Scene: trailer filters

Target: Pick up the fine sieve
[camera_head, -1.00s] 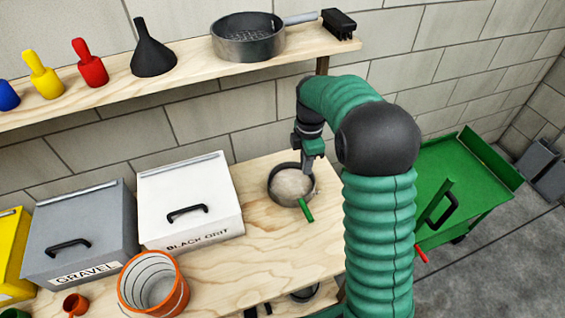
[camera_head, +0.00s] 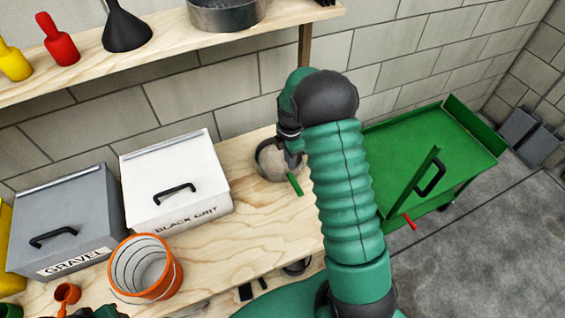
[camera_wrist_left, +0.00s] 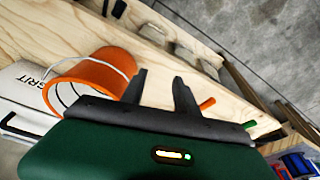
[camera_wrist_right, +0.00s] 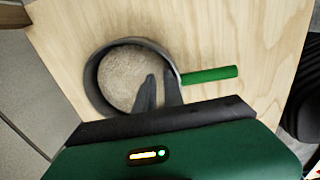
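The fine sieve, a round dark pan (camera_head: 259,169) with a beige inside and a green handle (camera_head: 296,184), sits on the wooden bench. It also shows in the right wrist view, with its rim (camera_wrist_right: 93,72) and green handle (camera_wrist_right: 210,75). My right gripper (camera_wrist_right: 160,73) is partly open over the rim near the handle. Its left finger is over the inside, and its right finger is by the rim; contact cannot be told. In the head view my right arm partly hides the sieve. My left gripper (camera_wrist_left: 160,73) is open and empty, near the orange bucket (camera_wrist_left: 100,62).
A white BLACK GRIT bin (camera_head: 190,170) and a grey GRAVEL bin (camera_head: 75,215) stand left of the sieve. The orange bucket (camera_head: 145,268) stands in front. A shelf with funnel (camera_head: 126,28) and another pan (camera_head: 225,12) is above. A green cart (camera_head: 440,145) is at right.

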